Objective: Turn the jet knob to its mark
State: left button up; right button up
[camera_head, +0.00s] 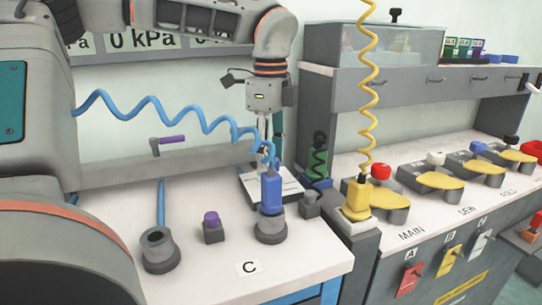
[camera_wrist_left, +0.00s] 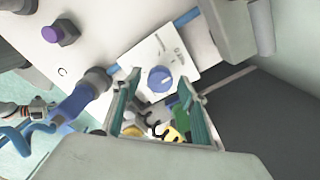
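The jet knob (camera_wrist_left: 160,78) is a round blue dial with a pale pointer line, on a white panel (camera_wrist_left: 148,50) with small printed marks. The print is too small to read. In the head view the white panel (camera_head: 290,186) lies on the bench, partly hidden behind a blue tool and my gripper; the knob is not clear there. My left gripper (camera_head: 266,145) points down above the panel. In the left wrist view the gripper (camera_wrist_left: 161,82) has its teal-padded fingers apart, with the knob seen between the tips. Contact cannot be told. My right gripper is not in view.
The blue tool (camera_head: 271,192) with a coiled blue hose stands in a grey holder close to the panel. A purple knob (camera_head: 211,219) and an empty holder (camera_head: 158,248) are to its left. A yellow tool (camera_head: 357,196) with a coiled hose stands right. The bench front is clear.

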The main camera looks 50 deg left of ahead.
pick_arm(q)
jog(key=c, duration=0.9)
